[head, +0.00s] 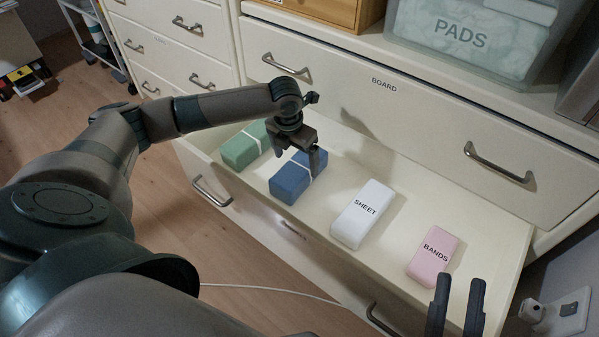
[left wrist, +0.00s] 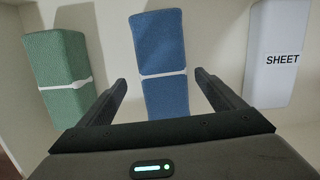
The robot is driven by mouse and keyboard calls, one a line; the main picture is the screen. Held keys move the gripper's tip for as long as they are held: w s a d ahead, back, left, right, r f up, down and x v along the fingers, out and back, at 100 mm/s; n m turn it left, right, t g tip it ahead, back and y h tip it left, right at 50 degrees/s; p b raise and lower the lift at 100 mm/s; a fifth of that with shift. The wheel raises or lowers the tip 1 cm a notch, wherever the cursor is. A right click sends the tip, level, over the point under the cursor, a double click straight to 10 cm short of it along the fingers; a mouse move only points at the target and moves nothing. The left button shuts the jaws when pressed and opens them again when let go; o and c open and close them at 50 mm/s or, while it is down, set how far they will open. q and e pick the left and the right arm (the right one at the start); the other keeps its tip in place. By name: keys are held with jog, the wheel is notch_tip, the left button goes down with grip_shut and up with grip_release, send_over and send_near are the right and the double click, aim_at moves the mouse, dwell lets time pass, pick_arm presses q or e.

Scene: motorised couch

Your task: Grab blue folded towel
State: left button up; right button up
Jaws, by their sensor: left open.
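The blue folded towel (head: 287,186), with a white band around it, lies in the open drawer (head: 300,228). In the left wrist view the blue towel (left wrist: 159,45) lies ahead and between the finger lines. My left gripper (head: 294,160) is open just above the towel and hides part of it. In the left wrist view, the fingertips of my left gripper (left wrist: 161,83) stand on either side of the towel, with nothing held; I cannot tell whether they touch it. My right gripper (head: 459,280) is at the lower right, with its two fingers apart and empty.
A green banded towel (head: 240,150) lies left of the blue one. A white SHEET pack (head: 361,215) and a pink BANDS pack (head: 434,256) lie to the right. The closed BOARD drawer (head: 400,110) is behind. A PADS bin (head: 465,45) stands on top.

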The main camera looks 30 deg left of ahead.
aim_at(299, 165)
pick_arm(q)
jog(key=f, duration=0.1)
jog(key=f+b, duration=0.1)
jog(key=f, duration=0.2)
jog(key=shift+w+d+b, duration=0.3)
jog(key=shift+w+d, duration=0.05)
jog(key=shift+w, duration=0.05)
jog(key=shift+f, duration=0.45)
pick_arm(e)
jog(key=r+t, duration=0.1)
jog(key=d+r+t, duration=0.2)
jog(key=r, duration=0.1)
jog(key=shift+w+d+r, duration=0.1)
pick_arm(q)
jog(key=c, duration=1.2)
jog(key=shift+c, duration=0.2)
jog(key=shift+w+r, duration=0.1)
jog(key=shift+r, duration=0.05)
